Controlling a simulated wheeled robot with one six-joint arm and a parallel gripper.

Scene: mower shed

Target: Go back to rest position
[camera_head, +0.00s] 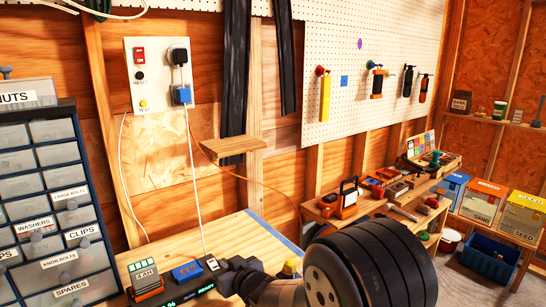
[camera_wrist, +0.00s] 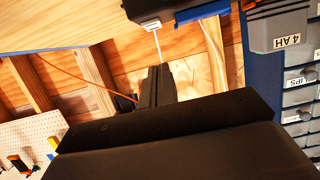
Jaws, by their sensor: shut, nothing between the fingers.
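My gripper (camera_wrist: 157,84) shows in the wrist view as dark fingers closed together beyond the broad black wrist body, with nothing between them. In the head view my arm crosses the bottom, and its dark end lies at the front edge of the wooden bench (camera_head: 235,238), close beside the charger (camera_head: 205,284). Whether it touches the charger I cannot tell. A grey 4 AH battery (camera_head: 145,277) stands at the charger's left; it also shows upside down in the wrist view (camera_wrist: 280,28).
A drawer cabinet (camera_head: 45,195) stands at the left. A pegboard (camera_head: 365,60) with tools, a loaded side bench and labelled bins (camera_head: 482,200) are at the right.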

